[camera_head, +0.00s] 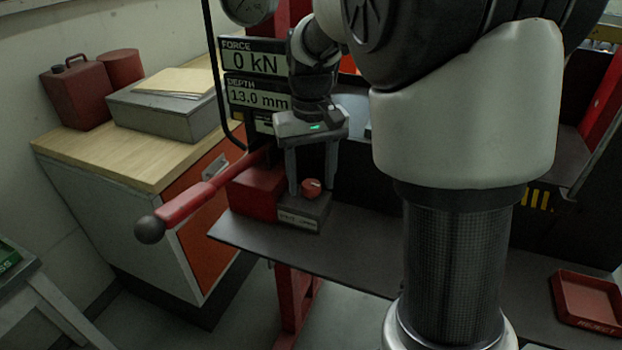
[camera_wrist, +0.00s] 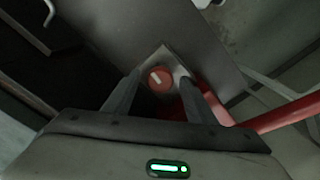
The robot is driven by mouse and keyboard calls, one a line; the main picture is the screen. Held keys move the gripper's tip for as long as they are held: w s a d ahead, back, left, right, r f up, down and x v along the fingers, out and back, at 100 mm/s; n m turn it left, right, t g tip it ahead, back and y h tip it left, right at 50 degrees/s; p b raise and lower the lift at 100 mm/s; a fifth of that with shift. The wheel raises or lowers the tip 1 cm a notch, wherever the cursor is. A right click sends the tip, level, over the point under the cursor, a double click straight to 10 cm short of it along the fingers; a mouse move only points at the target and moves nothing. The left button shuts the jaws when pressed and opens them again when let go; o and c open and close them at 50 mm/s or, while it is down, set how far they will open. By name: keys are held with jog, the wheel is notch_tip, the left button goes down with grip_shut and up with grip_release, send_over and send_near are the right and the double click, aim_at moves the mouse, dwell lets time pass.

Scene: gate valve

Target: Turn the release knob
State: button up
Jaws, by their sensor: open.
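The release knob (camera_head: 311,187) is a small round red knob with a pale pointer mark. It sits on top of a grey block at the front of the press. In the wrist view the knob (camera_wrist: 160,79) lies between my two fingers, near their tips. My gripper (camera_head: 310,188) points down over the block, with one finger on each side of the knob. The fingers are apart and I see a gap around the knob in the wrist view. Whether a fingertip touches the block cannot be told.
A red lever (camera_head: 195,200) with a dark ball end juts out left of the block. Display panels (camera_head: 255,80) stand behind, reading 0 kN and 13.0 mm. A red reject tray (camera_head: 588,302) lies at the right. A wooden-topped cabinet (camera_head: 70,150) stands at the left.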

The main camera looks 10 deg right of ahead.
aim_at(311, 183)
jog(key=shift+c, duration=0.2)
jog(key=c, duration=1)
jog(key=shift+n, duration=0.8)
jog(key=o, duration=1)
jog(key=shift+o, duration=0.2)
notch_tip(311, 183, up, 12)
jog(key=p, duration=0.2)
